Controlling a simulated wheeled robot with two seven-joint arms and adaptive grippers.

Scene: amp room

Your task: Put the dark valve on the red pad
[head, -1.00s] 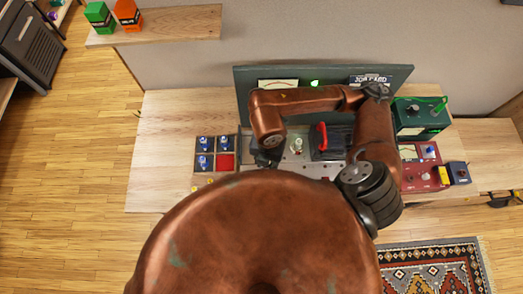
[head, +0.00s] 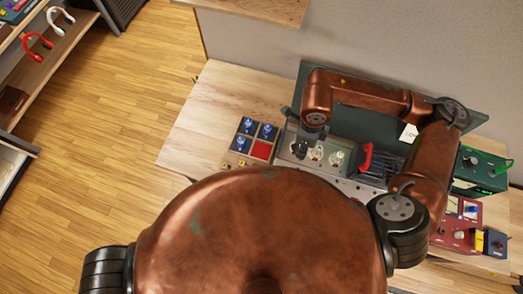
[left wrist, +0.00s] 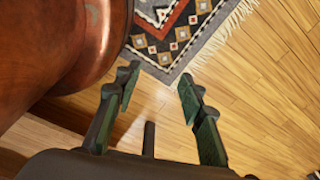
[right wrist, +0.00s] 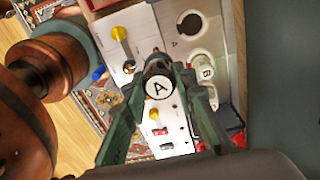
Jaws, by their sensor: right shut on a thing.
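In the right wrist view, the dark valve (right wrist: 159,82), with a white top marked A, is between the two fingers of my right gripper (right wrist: 160,88), which is shut on it. Beside it is an empty round socket (right wrist: 204,36) on the pale panel. In the head view, my copper right arm reaches over the amp's left end, and the gripper is largely hidden by the arm. The red pad (head: 262,149) is one square of a small tray, left of the amp. My left gripper (left wrist: 155,85) is open and empty above the floor.
Blue-topped valves (head: 267,131) stand on the tray's other squares. Clear valves (head: 336,157) and a red handle (head: 366,158) are on the amp (head: 352,186). The bench (head: 200,125) is bare left of the tray. A patterned rug (left wrist: 180,35) lies below my left gripper.

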